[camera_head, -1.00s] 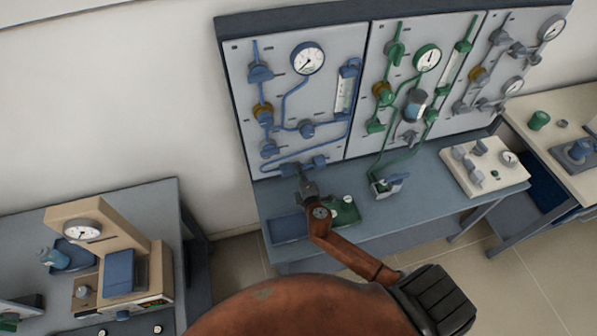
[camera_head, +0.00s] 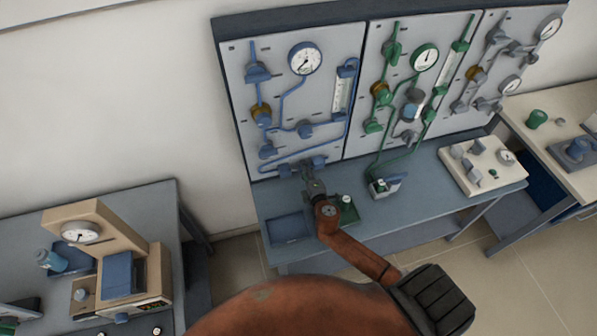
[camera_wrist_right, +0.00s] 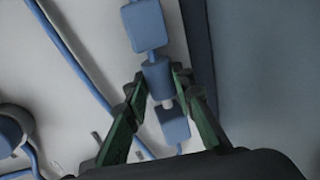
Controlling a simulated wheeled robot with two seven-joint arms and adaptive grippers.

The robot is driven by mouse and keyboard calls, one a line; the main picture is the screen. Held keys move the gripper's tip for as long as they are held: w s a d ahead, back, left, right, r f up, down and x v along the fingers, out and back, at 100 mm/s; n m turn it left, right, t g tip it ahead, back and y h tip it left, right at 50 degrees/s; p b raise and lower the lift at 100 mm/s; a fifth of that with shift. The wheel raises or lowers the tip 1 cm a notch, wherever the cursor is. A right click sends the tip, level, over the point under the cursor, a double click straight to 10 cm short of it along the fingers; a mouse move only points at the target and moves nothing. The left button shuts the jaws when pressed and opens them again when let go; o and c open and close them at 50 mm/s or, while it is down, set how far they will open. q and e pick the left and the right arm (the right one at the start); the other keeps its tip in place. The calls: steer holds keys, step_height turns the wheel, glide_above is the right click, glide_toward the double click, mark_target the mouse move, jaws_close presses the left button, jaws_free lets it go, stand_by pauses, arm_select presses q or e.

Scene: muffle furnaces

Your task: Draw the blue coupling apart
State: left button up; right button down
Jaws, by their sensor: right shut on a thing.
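The blue coupling (camera_head: 302,167) sits in the blue line at the bottom of the left wall panel. In the right wrist view the coupling's middle part (camera_wrist_right: 157,75) is a blue cylinder between a larger blue block (camera_wrist_right: 145,27) and a smaller blue block (camera_wrist_right: 174,127). A short pale stub (camera_wrist_right: 168,103) shows between the cylinder and the smaller block. My right gripper (camera_head: 309,178) reaches up to the coupling, and its green-sided fingers (camera_wrist_right: 160,82) are shut on the cylinder from both sides. My left gripper is not in view.
A blue tray (camera_head: 289,230) and a green tray (camera_head: 350,213) lie on the bench below. A green line's fitting (camera_head: 384,187) stands to the right. A beige instrument (camera_head: 100,250) stands on the left table.

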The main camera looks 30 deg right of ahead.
steer(key=c, duration=1.7)
jaws_free()
steer(key=shift+s+d, duration=0.1)
steer(key=shift+d, duration=0.2)
steer(key=shift+c, duration=0.2)
steer(key=shift+o, duration=0.6)
steer(key=shift+a, duration=0.1)
steer(key=v, duration=1.2)
